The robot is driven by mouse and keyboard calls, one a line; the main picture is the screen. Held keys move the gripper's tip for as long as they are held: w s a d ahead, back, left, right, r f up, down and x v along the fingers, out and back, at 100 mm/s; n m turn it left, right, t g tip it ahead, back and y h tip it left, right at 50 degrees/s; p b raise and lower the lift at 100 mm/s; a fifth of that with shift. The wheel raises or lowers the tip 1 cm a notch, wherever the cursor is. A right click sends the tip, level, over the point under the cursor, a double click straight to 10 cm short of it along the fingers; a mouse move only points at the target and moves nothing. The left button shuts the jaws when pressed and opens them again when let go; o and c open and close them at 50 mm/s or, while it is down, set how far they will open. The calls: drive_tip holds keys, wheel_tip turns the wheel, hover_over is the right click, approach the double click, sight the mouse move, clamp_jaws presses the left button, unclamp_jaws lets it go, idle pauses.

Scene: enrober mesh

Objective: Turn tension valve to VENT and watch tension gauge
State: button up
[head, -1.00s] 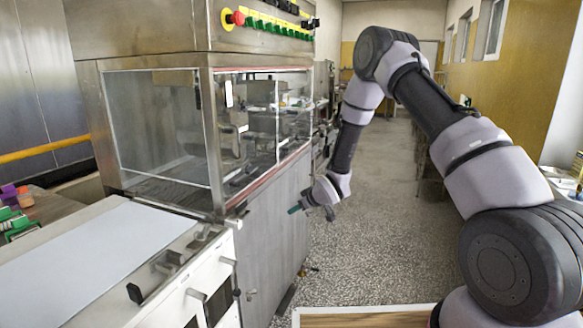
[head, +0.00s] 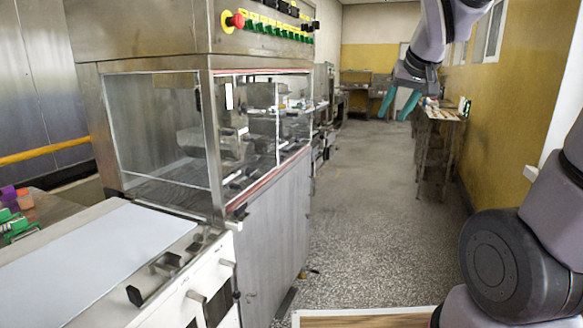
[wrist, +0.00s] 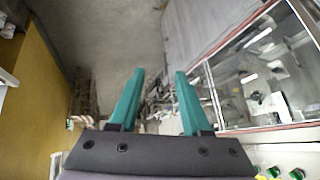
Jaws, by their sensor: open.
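My gripper (head: 395,117) is in the upper right of the head view, hanging in the aisle with its teal fingers pointing down. It is open and empty. In the wrist view, the two fingers (wrist: 160,73) stand apart with nothing between them. The enrober (head: 150,88), a steel machine with a glazed lower housing, stands on the left of the head view, apart from my gripper. I cannot make out a tension valve or a tension gauge in either view. Small dark fittings sit along the machine's front, too small to identify.
A red stop button (head: 236,20) and a row of green switches (head: 275,29) line the machine's upper panel. A white conveyor belt (head: 95,258) lies at front left. The speckled floor aisle (head: 365,225) is open. A narrow table (head: 441,113) stands along the yellow wall (head: 516,95).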

drive_tip(key=s+r+m+y, duration=0.1)
drive_tip(key=s+r+m, duration=0.1)
drive_tip(key=s, duration=1.2)
drive_tip(key=shift+s+d+r+m+g, duration=0.25)
drive_tip(key=shift+s+d+m+g, duration=0.05)
drive_tip(key=shift+m, duration=0.1)
drive_tip(key=shift+a, duration=0.15)
